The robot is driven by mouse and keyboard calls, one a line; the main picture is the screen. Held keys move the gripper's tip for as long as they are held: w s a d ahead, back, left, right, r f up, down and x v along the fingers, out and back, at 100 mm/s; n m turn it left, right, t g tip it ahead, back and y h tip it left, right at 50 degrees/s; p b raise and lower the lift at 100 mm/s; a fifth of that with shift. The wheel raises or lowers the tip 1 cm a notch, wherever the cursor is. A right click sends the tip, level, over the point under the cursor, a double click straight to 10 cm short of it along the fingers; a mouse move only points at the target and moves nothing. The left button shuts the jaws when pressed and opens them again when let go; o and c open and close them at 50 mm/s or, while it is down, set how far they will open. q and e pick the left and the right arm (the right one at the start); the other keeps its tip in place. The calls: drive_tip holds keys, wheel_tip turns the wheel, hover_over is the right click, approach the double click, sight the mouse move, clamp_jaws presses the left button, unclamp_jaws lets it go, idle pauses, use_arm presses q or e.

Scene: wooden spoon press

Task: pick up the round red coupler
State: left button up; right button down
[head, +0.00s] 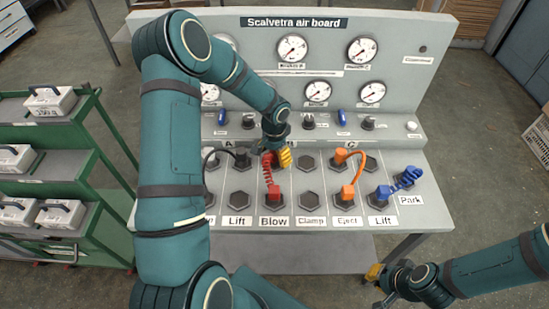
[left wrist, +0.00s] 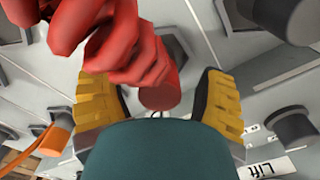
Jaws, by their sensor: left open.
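A red coiled hose (head: 268,178) runs over the panel's socket rows above the "Blow" label. In the left wrist view, a round red coupler end (left wrist: 160,95) sits between the two spread fingers of the left gripper (left wrist: 162,104), with gaps on both sides. The left gripper is open. My right gripper (head: 375,273) is low at the right, in front of the panel, away from the couplers; its opening is unclear.
An orange hose (head: 355,165) and blue coiled hose (head: 404,180) stand right of the red one. A black hose (head: 218,152) is to the left. Gauges (head: 292,48) and knobs (head: 308,122) fill the upper board. A green rack (head: 88,150) stands left.

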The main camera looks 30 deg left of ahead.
use_arm(q)
drive_tip(key=shift+f, duration=0.5)
clamp_jaws()
drive_tip(key=shift+r, duration=0.15)
